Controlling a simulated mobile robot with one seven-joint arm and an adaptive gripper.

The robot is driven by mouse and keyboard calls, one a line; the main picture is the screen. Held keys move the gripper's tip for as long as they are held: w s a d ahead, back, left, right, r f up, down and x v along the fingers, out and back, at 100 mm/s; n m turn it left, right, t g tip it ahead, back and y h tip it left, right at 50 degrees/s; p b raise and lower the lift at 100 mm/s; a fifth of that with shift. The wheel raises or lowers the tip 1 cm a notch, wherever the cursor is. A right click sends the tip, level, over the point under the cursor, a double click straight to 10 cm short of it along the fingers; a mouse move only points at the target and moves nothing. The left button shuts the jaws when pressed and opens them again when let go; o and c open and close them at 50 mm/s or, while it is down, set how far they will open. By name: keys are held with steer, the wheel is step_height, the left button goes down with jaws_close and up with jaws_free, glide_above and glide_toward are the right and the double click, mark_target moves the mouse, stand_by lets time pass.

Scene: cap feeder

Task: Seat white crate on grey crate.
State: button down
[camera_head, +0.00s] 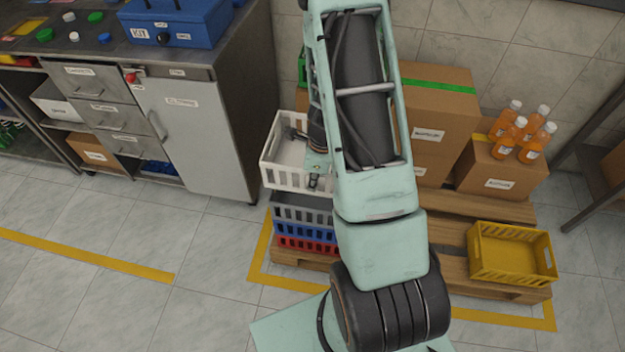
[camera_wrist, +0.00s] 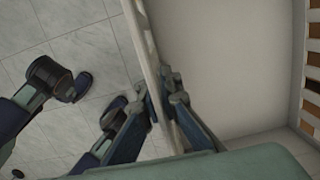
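The white crate (camera_head: 281,175) is upright over the stack at the left end of the pallet, partly hidden by my arm. The grey crate (camera_head: 299,216) is right below it, on top of the stack. The white crate appears slightly farther left than the grey one; I cannot tell whether they touch. My gripper (camera_head: 315,181) is at the white crate's near wall. In the wrist view, my gripper (camera_wrist: 160,98) has one finger on each side of the white crate's wall (camera_wrist: 146,52), pinching it. The grey crate does not show there.
Below the grey crate are a blue crate (camera_head: 302,232) and a red crate (camera_head: 305,245) on the wooden pallet (camera_head: 440,265). Cardboard boxes (camera_head: 437,125) stand behind, one bearing orange bottles (camera_head: 508,137). A yellow crate (camera_head: 510,253) sits at the right. A cabinet (camera_head: 195,140) stands left.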

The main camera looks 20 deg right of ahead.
mark_target(314, 194)
steer(key=shift+w+f+b, duration=0.1)
steer(key=shift+f+b, duration=2.5)
steer(key=shift+f, duration=0.5)
steer(key=shift+f+b, duration=0.7)
steer(key=shift+f, duration=0.25)
steer(key=c, duration=2.1)
jaws_free()
steer(key=shift+s, duration=0.2)
steer(key=r, duration=0.8)
steer(key=s+d+r, duration=0.1)
steer(key=r, duration=0.3)
